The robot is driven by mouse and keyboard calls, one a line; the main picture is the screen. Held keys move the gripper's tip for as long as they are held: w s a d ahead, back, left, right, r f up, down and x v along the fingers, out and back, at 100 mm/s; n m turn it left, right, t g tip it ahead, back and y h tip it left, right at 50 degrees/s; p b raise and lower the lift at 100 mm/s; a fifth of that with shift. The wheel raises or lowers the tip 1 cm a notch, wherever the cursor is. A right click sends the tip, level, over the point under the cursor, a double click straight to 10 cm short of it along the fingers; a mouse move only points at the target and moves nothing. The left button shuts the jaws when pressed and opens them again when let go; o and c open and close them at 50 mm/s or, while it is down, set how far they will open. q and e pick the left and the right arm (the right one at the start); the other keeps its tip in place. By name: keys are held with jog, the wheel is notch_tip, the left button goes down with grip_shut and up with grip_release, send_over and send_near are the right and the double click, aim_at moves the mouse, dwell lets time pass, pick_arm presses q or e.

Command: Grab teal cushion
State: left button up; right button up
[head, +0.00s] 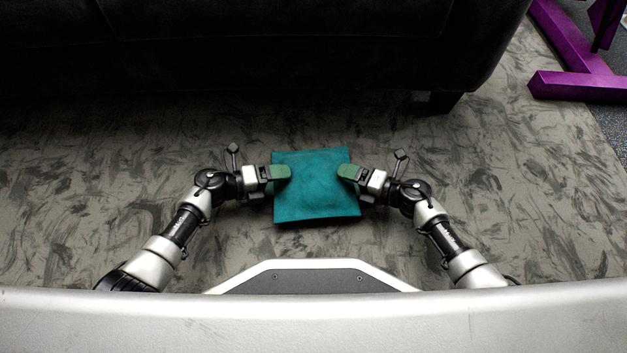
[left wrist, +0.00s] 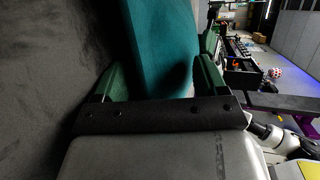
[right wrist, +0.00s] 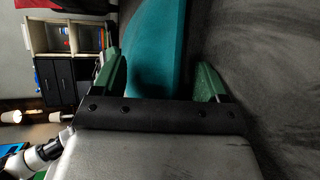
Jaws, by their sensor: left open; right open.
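The teal cushion (head: 316,190) lies on the carpet in the middle of the head view. My left gripper (head: 281,173) is at its left edge and my right gripper (head: 349,172) is at its right edge. In the left wrist view the cushion (left wrist: 165,50) sits between the green fingers of my open left gripper (left wrist: 160,82). In the right wrist view the cushion (right wrist: 150,50) reaches between the green fingers of my open right gripper (right wrist: 160,80). I cannot tell whether the fingers touch it.
A dark sofa (head: 270,45) stands behind the cushion, with a short strip of carpet between. A purple metal frame (head: 575,75) is at the top right. Carpet (head: 540,190) to both sides is clear. A shelf unit (right wrist: 65,60) shows in the right wrist view.

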pick_arm(q)
jog(key=shift+d, duration=0.1)
jog(key=c, duration=0.6)
pick_arm(e)
jog(key=c, duration=0.6)
pick_arm(q)
notch_tip(320, 180, up, 5)
jog(key=p, duration=0.5)
pick_arm(e)
notch_tip(320, 180, up, 5)
jog(key=shift+r, duration=0.1)
